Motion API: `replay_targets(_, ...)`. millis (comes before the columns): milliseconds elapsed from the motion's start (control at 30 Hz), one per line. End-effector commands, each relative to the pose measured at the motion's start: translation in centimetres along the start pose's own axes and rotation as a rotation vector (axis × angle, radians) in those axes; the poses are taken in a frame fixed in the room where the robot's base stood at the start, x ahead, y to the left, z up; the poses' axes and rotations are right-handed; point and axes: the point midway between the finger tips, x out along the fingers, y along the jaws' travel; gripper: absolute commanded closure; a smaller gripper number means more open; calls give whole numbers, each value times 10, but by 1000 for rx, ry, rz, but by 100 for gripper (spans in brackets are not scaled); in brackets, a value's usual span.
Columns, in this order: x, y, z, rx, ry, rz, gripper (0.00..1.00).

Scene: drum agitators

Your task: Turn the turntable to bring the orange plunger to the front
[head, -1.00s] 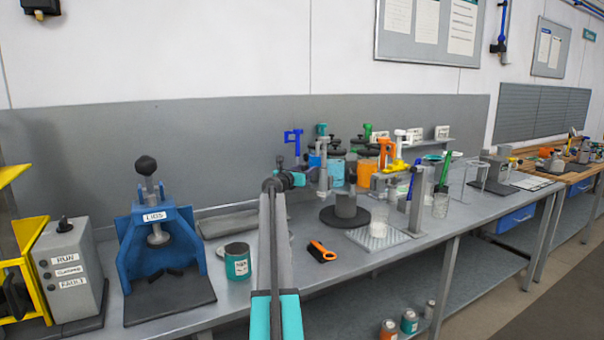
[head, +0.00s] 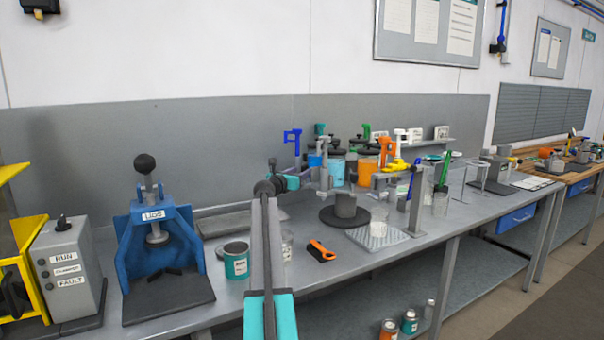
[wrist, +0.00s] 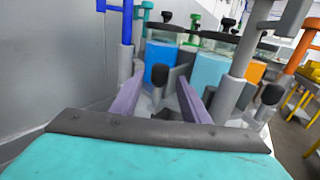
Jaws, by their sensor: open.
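The turntable carries several drums with coloured liquid and coloured upright plungers. The orange plunger (head: 387,150) stands on the right side of the cluster, and orange also shows at the right edge of the wrist view (wrist: 301,52). A blue plunger (head: 293,140) stands at the left, with green and white ones behind and to the right. My gripper (head: 312,179) is at the cluster's near left side. In the wrist view my gripper (wrist: 158,88) is open, its fingers on either side of a black-topped grey post (wrist: 157,77). Contact cannot be told. The turntable's base is mostly hidden.
A dark round stand with a grey pot (head: 345,206) is in front of the cluster. A blue press (head: 158,245) stands left. A grey wall panel (head: 200,140) closes off the back.

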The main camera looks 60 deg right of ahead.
Motion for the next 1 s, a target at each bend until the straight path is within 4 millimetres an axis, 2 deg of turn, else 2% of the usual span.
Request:
replay_targets(100, -17, 0, -1, 0, 0, 2, 58)
replay_targets(600, -75, 0, -1, 1, 0, 1, 58)
replay_targets(800, -86, 1, 0, 1, 0, 2, 58)
replay_targets(1000, -88, 2, 0, 1, 0, 2, 58)
